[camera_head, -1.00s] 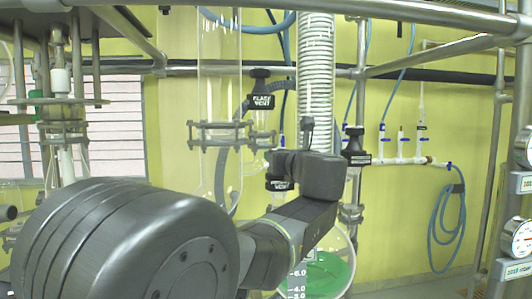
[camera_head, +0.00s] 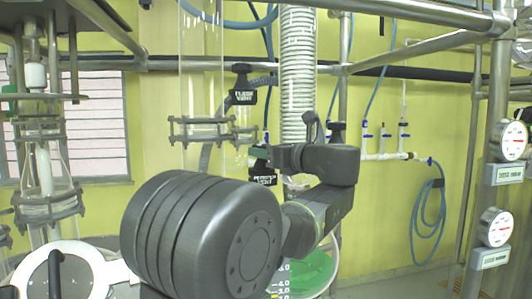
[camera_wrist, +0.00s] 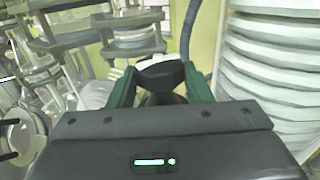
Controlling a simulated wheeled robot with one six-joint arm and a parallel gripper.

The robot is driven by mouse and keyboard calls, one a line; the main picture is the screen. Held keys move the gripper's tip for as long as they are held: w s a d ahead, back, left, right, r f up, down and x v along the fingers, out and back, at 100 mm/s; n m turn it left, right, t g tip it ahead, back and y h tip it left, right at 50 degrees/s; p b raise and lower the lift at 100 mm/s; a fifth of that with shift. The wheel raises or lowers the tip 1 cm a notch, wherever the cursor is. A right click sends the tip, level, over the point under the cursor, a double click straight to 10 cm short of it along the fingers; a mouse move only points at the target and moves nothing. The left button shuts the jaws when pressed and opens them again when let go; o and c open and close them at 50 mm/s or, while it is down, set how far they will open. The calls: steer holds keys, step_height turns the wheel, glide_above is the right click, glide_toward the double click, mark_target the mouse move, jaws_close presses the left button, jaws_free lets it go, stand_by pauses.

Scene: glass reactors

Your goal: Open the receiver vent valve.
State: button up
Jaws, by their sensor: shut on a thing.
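The receiver vent valve has a black label plate (camera_head: 262,179) in the head view, just left of the white ribbed hose. My gripper (camera_head: 262,155) is right above this plate, reaching in from the right. In the wrist view, my gripper (camera_wrist: 160,82) has its two green fingers on either side of a dark valve handle (camera_wrist: 160,74) with a pale top, and is shut on it. The lower part of the handle and the valve body are hidden behind my gripper.
The flash vent valve (camera_head: 243,95) is just above. A glass column (camera_head: 202,70) with a metal clamp ring stands to the left. The white ribbed hose (camera_head: 297,75) runs close to my wrist. Pressure gauges (camera_head: 511,140) and metal posts are at the right.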

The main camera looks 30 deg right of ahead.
steer(key=shift+r, duration=0.1)
steer(key=o, duration=1)
steer(key=shift+a, duration=0.15)
